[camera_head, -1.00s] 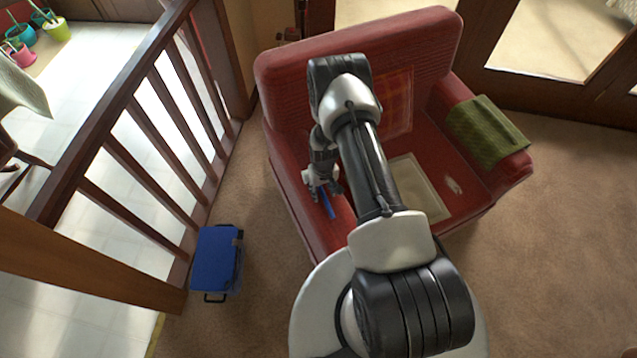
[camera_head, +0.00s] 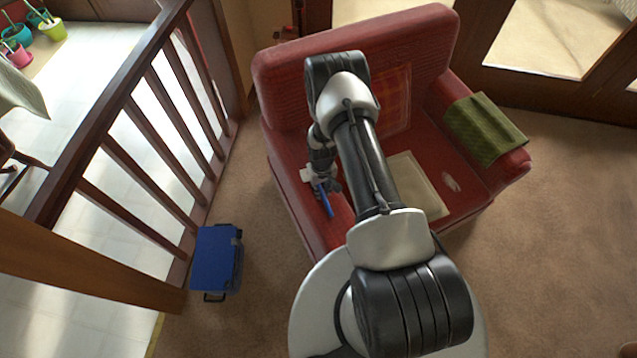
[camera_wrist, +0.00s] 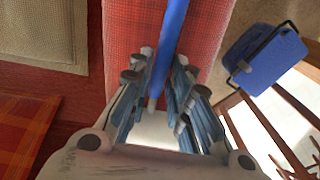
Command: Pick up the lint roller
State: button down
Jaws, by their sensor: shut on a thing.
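The lint roller (camera_head: 327,204) shows as a blue stick at the left armrest of the red armchair (camera_head: 355,35). My gripper (camera_head: 322,187) is over that armrest, with the blue stick jutting out from its fingers. In the wrist view the blue stick (camera_wrist: 172,38) runs from the top edge down between the fingers of my gripper (camera_wrist: 163,68), which is shut on it. A pale patch shows between the fingers lower down; I cannot tell whether it is part of the roller. Whether the roller touches the armrest is unclear.
A blue case (camera_head: 216,258) stands on the carpet left of the armchair, beside a wooden railing (camera_head: 125,165). A green cloth (camera_head: 485,128) lies over the right armrest. A plaid cushion (camera_head: 393,100) and a beige item (camera_head: 418,182) are on the seat. Open carpet lies at the right.

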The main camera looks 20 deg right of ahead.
aim_at(322, 190)
jog(key=shift+r, duration=0.1)
notch_tip(322, 190, up, 20)
jog(key=p, duration=0.5)
jog(key=c, duration=2)
grip_release()
jog(key=shift+c, duration=0.2)
grip_shut()
